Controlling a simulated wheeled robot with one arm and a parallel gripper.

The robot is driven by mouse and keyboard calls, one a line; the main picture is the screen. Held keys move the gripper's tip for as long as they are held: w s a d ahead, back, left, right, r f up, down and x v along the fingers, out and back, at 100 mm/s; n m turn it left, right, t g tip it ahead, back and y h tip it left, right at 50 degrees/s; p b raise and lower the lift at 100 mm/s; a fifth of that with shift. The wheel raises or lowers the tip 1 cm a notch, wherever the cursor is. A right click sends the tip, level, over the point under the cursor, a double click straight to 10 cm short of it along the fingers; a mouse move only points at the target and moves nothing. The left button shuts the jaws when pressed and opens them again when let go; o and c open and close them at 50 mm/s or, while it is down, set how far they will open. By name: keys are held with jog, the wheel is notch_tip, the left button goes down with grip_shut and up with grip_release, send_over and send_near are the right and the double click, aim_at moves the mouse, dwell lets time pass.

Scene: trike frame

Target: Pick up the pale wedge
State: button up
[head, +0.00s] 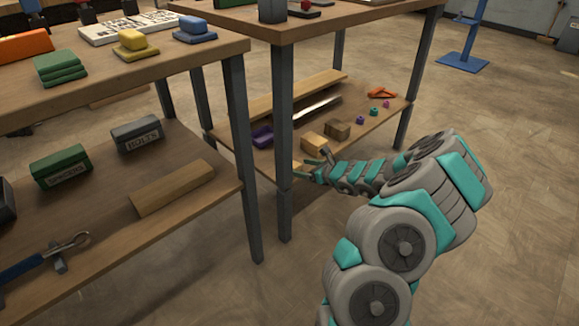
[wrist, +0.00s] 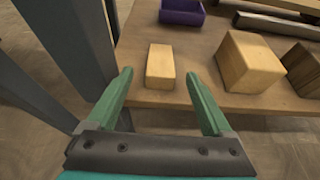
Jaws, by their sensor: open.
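The pale wedge (wrist: 160,66) looks like a small pale wooden block near the shelf's front edge in the wrist view. In the head view a pale piece (head: 298,167), likely the same wedge, shows partly beside the table leg. My gripper (wrist: 159,77) is open, its two green fingers spread with the wedge ahead between their tips. The wedge appears free of both fingers, though the exact gap in depth cannot be told. In the head view my gripper (head: 314,166) reaches in low at the shelf's front edge.
A larger pale block (wrist: 248,62) stands close to the right finger, with a darker block (wrist: 304,68) beyond it. A purple bin (wrist: 182,12) lies behind the wedge. A grey table leg (head: 282,150) stands just left of my gripper. Small coloured pieces lie farther right on the lower shelf (head: 385,128).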

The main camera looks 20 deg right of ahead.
aim_at(298, 166)
jog(key=x, duration=0.4)
jog(key=shift+f, duration=0.1)
jog(key=shift+c, duration=0.2)
grip_shut()
dwell(0.4)
